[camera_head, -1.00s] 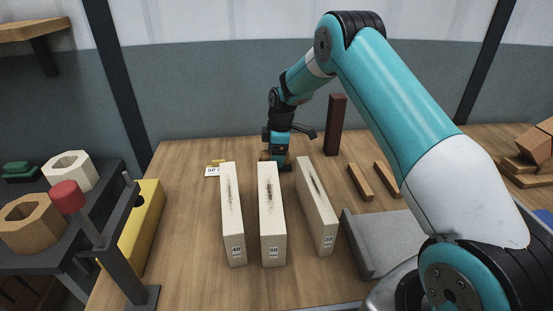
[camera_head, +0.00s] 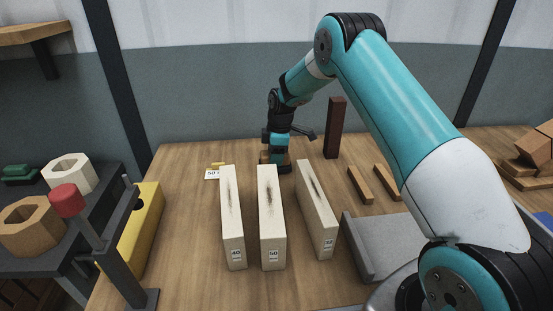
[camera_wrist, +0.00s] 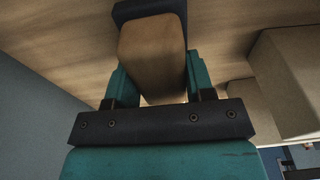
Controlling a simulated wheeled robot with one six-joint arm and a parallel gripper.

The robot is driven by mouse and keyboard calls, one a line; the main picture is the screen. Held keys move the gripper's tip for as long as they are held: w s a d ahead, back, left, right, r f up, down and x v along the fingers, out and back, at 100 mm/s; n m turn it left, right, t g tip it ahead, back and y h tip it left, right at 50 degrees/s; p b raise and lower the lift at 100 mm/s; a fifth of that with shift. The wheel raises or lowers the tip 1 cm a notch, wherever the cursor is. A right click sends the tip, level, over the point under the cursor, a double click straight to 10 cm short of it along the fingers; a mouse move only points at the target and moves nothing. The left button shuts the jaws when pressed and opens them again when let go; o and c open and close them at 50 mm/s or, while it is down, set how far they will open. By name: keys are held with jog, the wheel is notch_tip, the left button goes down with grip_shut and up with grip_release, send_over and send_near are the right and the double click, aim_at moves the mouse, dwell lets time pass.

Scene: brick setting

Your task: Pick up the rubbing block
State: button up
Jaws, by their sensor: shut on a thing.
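My gripper (camera_head: 276,160) points down behind the pale blocks, at the far part of the table. In the wrist view, my gripper (camera_wrist: 152,88) has its two teal fingers on either side of a brown block with a dark base, the rubbing block (camera_wrist: 152,52), and is shut on it. In the head view only a small part of the rubbing block (camera_head: 265,157) shows beside the fingers; the rest is hidden. I cannot tell whether it touches the table.
A dark upright post (camera_head: 335,128) is to the right. Two wooden strips (camera_head: 361,185) and a grey tray (camera_head: 352,245) lie further right. A small label (camera_head: 212,174) lies left.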

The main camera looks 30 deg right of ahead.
notch_tip(320, 180, up, 19)
jog(key=shift+b, duration=0.4)
